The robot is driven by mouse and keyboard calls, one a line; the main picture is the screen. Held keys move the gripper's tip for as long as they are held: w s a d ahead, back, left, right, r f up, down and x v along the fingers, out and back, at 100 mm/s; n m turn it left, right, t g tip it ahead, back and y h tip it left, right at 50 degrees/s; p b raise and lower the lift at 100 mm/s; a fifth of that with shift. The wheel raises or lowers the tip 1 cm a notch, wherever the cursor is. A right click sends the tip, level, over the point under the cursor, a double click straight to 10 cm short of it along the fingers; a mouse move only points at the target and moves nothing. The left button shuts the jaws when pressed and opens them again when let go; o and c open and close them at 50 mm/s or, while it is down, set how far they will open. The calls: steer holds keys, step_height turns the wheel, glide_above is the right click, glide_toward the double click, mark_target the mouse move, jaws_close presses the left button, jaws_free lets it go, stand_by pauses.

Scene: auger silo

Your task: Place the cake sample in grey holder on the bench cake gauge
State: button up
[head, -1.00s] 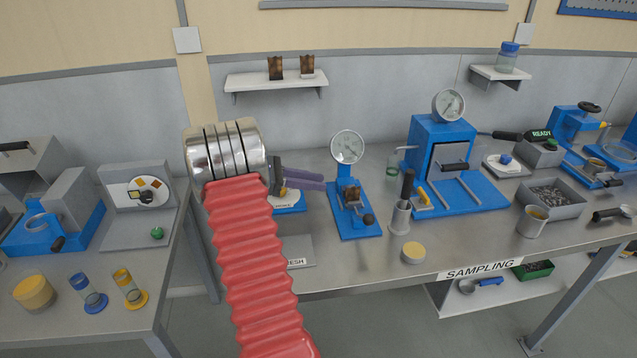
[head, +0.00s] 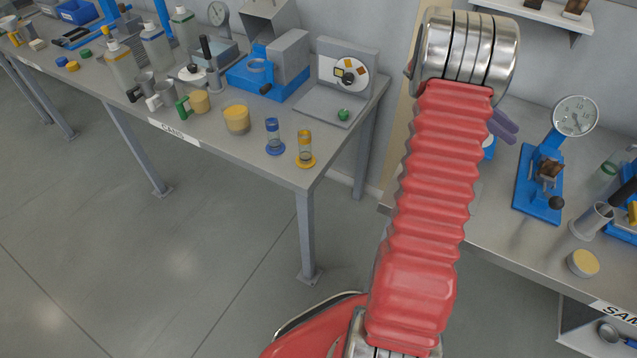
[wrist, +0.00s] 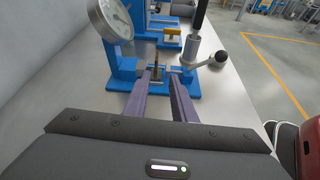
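The bench cake gauge (head: 525,190) is a blue stand with a round white dial, right of my arm in the head view. It also shows ahead of my gripper in the wrist view (wrist: 125,70). A brown cake sample (head: 548,168) stands on the gauge below the dial, upright. In the wrist view the brown piece (wrist: 155,70) shows beyond the fingertips. Whether its holder is grey is too small to tell. My gripper (wrist: 160,77) has its two purple fingers apart, with nothing held between them. In the head view the fingers (head: 506,126) lie left of the gauge, apart from it, partly behind my arm.
A grey cup with a dark handle (head: 592,220) and a yellow-topped puck (head: 583,263) stand right of the gauge. Brown blocks (head: 575,6) sit on a wall shelf. The left table (head: 225,150) holds bottles, cups and blue and yellow stands. Floor between the tables is clear.

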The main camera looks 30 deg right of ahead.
steer(key=w+a+r+m+t+y, duration=0.1)
steer(key=w+a+r+t, duration=0.25)
steer(key=a, duration=0.95)
steer(key=w+a+r+m+t, duration=0.25)
steer(key=w+a+t, duration=0.25)
steer(key=a, duration=0.8)
steer(key=s+a+t+y, duration=0.1)
steer(key=a+t+y, duration=0.1)
steer(key=a, duration=0.7)
steer(key=s+a+r+m+t+y, duration=0.1)
steer(key=s+a+t+y, duration=0.1)
steer(key=a, duration=0.8)
steer(key=s+a+m+t+y, duration=0.1)
steer(key=a+t, duration=0.3)
steer(key=a, duration=0.6)
steer(key=shift+s+a+r+y, duration=0.25)
steer(key=shift+s+y, duration=0.3)
steer(key=shift+y, duration=0.15)
steer(key=shift+s+t, duration=0.1)
steer(key=shift+t, duration=0.15)
